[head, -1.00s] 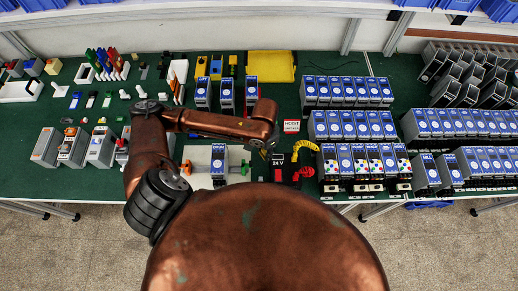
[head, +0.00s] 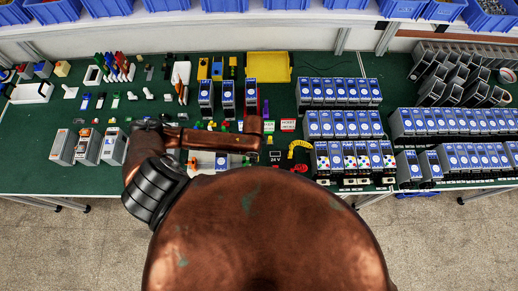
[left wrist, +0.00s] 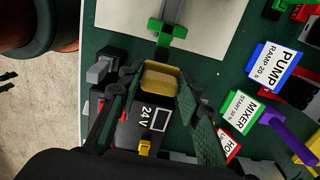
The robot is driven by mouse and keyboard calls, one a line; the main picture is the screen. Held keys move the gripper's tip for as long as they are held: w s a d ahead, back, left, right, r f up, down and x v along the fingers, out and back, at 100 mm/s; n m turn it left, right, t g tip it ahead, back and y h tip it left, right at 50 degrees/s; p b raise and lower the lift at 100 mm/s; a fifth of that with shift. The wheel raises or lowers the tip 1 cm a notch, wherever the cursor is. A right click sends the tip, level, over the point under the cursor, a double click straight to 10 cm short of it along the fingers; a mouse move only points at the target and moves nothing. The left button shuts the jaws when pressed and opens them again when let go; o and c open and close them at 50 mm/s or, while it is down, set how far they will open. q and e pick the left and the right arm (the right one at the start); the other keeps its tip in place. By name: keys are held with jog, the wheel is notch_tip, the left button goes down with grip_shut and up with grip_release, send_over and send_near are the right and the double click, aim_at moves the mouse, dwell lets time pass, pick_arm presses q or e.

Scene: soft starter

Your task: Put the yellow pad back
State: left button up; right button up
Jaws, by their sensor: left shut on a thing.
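The yellow pad (left wrist: 160,77) is a small pale-yellow block with rounded corners. In the left wrist view it sits between the fingertips of my left gripper (left wrist: 158,88), which is shut on it. The pad is over or just beyond the end of a black box (left wrist: 130,134) with a 24 V label; I cannot tell whether they touch. In the head view the 24 V box (head: 276,157) is right of my left wrist, and my arm hides the fingers and pad. My right gripper is not in view.
A white board with a green clamp (left wrist: 174,30) lies beyond the pad. PUMP (left wrist: 276,68) and MIXER (left wrist: 241,113) labels stand at right. Rows of blue-fronted units (head: 345,125) fill the right bench. A yellow tray (head: 269,68) is at the back.

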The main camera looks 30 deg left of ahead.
pick_arm(q)
jog(key=w+f+b, duration=0.2)
jog(key=w+a+f+b, duration=0.1)
jog(key=w+f+b, duration=0.3)
jog(key=shift+w+a+f+b, duration=0.1)
jog(key=shift+a+f+b, duration=0.05)
jog(key=shift+a+b, duration=0.25)
jog(key=shift+w+a+f+b, duration=0.1)
jog(key=shift+w+f+b, duration=0.05)
jog(key=shift+w+b, duration=0.25)
jog(key=shift+w+f+b, duration=0.1)
jog(key=shift+f+b, duration=0.25)
jog(key=shift+b, duration=0.2)
notch_tip(320, 180, down, 3)
jog(key=b, duration=0.4)
jog(key=shift+a, duration=0.1)
jog(key=shift+r, duration=0.1)
